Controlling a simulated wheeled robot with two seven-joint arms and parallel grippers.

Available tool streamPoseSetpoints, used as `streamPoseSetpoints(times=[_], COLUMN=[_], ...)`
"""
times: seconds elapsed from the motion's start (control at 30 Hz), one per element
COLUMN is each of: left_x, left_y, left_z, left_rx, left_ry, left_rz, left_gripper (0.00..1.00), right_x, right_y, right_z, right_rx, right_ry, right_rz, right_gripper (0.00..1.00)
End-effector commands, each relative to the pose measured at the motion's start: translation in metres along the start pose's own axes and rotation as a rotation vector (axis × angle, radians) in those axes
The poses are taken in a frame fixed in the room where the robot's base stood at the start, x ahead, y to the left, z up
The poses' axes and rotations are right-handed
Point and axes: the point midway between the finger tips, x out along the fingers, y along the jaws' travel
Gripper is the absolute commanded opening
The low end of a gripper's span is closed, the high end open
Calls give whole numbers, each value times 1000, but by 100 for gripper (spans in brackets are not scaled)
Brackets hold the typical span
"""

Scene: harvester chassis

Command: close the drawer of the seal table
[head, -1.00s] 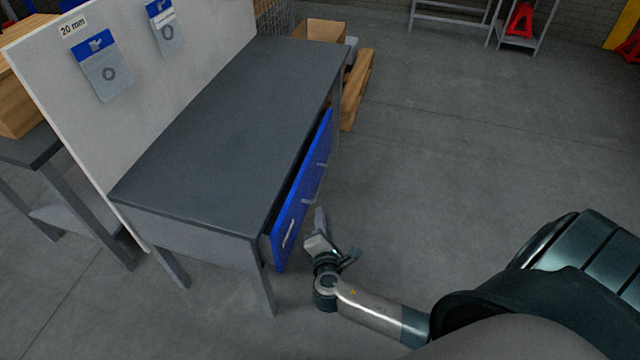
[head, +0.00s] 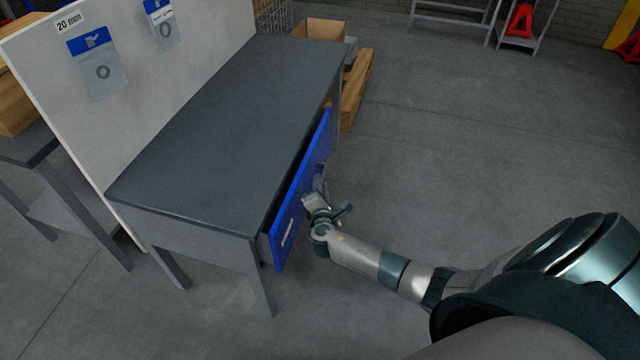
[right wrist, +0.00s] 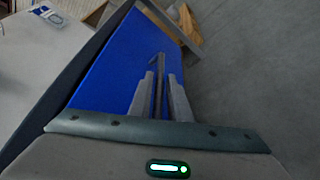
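The seal table (head: 225,120) has a dark grey top and grey legs. Its blue drawer (head: 291,225) stands slightly out from the frame, with a dark gap behind its front. The drawer front also fills the middle of the right wrist view (right wrist: 115,75). My right gripper (head: 319,187) is at the drawer front, near the handle. In the right wrist view its two fingers (right wrist: 161,80) are apart, with the thin grey handle (right wrist: 158,62) showing between them. Contact with the handle or drawer front cannot be told. My left gripper is out of view.
A white board (head: 150,90) with hanging packets stands along the table's back edge. A wooden pallet (head: 357,90) and a cardboard box (head: 319,29) stand past the far end. The floor right of the table is clear.

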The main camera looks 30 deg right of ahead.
Motion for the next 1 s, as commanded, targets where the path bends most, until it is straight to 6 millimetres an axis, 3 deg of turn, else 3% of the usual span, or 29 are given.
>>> streamPoseSetpoints(times=[0.2, 0.5, 0.6, 0.83, 1.0], left_x=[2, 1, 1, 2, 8], left_y=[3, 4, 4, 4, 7], left_z=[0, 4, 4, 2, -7], left_rx=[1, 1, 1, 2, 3], left_ry=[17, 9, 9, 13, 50], left_rz=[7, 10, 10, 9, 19], left_gripper=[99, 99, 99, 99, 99], right_x=[14, 15, 14, 15, 21], right_y=[0, 0, 0, 1, 8], right_z=[0, 0, 0, -2, -15], right_rx=[1, 1, 1, 1, 2], right_ry=[0, 0, 0, 0, 0], right_rz=[0, 0, 0, 0, 0], right_gripper=[17, 17, 0, 0, 0])
